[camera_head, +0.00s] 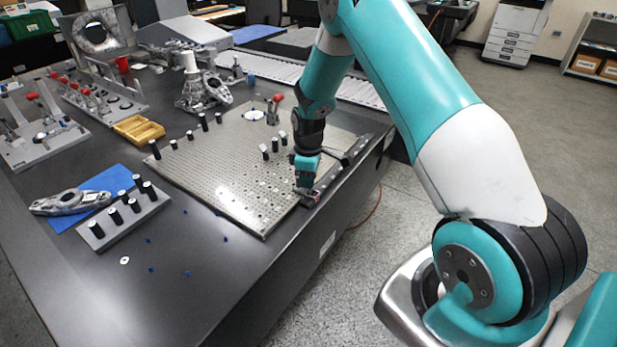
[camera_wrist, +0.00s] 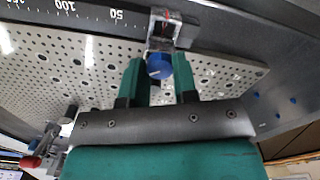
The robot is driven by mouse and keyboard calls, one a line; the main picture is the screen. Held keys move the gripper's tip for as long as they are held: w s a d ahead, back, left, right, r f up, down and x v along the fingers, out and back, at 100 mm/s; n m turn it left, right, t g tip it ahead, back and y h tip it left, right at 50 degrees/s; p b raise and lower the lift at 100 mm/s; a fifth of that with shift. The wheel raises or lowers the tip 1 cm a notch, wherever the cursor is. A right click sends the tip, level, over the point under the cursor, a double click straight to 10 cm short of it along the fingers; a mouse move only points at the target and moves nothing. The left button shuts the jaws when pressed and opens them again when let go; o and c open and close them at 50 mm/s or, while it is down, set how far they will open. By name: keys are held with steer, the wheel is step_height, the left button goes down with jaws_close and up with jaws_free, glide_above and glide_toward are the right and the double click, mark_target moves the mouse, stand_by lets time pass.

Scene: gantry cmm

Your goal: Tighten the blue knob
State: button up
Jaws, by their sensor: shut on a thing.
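The blue knob (camera_wrist: 158,66) sits between the two fingers of my gripper (camera_wrist: 159,72) in the wrist view. It has a light line across its face. The knob is on the near side of a metal slider (camera_wrist: 164,28) with a clear window and a red mark. The slider sits on a dark scale rail (camera_wrist: 95,14) with white numbers, near the 50 mark. In the head view my gripper (camera_head: 306,187) is at the right edge of the perforated plate (camera_head: 220,185), shut on the knob, which it mostly hides there.
Black posts (camera_head: 265,151) stand on the plate left of my gripper. A red-handled clamp (camera_head: 273,108) stands further back. A grey block with black pegs (camera_head: 122,213) and a metal casting on a blue mat (camera_head: 112,180) lie at left. The front tabletop is mostly clear.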

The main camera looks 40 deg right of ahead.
steer(key=m, duration=0.4)
steer(key=shift+m, duration=2.4)
steer(key=o, duration=0.9)
steer(key=shift+o, duration=0.2)
steer(key=shift+r, duration=0.15)
step_height(320, 180, up, 17)
steer(key=shift+b, duration=0.3)
steer(key=shift+r, duration=0.1)
